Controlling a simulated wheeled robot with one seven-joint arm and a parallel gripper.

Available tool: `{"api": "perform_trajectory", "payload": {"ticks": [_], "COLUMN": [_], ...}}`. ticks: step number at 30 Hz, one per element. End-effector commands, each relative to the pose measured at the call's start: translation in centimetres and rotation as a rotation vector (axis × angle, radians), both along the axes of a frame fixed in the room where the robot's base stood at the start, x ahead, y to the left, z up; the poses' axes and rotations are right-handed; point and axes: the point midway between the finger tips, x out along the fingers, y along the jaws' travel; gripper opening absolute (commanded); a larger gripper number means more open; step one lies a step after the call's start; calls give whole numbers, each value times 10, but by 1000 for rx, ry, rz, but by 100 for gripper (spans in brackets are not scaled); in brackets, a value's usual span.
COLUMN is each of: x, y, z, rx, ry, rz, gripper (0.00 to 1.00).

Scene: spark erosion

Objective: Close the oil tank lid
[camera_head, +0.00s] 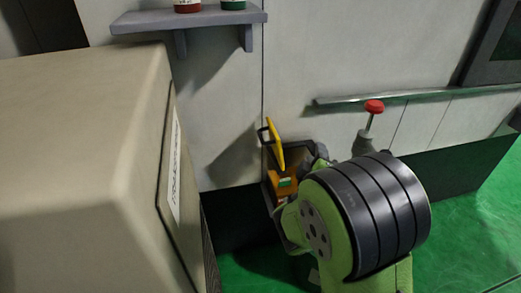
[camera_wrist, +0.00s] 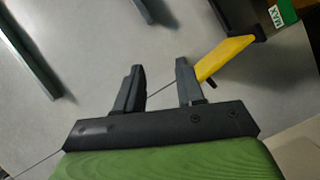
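The oil tank lid is a yellow flap (camera_head: 276,145) that stands raised, nearly upright, with a dark handle (camera_head: 263,135) on its left side. Below it is the open oil tank (camera_head: 268,200), with an orange part (camera_head: 281,182) and a green label inside. My arm hides part of the tank. In the wrist view the yellow lid (camera_wrist: 228,56) shows edge-on, just beyond my right finger. The green MAX label (camera_wrist: 283,13) is at the upper right. My gripper (camera_wrist: 160,68) is open, with nothing between its fingers. I cannot tell whether the right finger touches the lid.
A large beige cabinet (camera_head: 75,160) fills the left. A grey shelf (camera_head: 190,19) with bottles hangs above. A red knob (camera_head: 374,106) on a stem stands right of the tank, near a rail (camera_head: 420,97). Green floor (camera_head: 460,235) is clear at the right.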

Motion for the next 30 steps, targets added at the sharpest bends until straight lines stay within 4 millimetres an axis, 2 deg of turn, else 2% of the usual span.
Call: {"api": "perform_trajectory", "payload": {"ticks": [1,3,7,13,30], "x": [8,13,13,24,101], "y": [24,56,93,103,117], "z": [-27,-43,-60,-55,-51], "rx": [-107,-236,-370,-395,-391], "ry": [-20,-59,-102,-113,-113], "rz": [93,219,367,397,393], "gripper": [38,38,38,38,38]}}
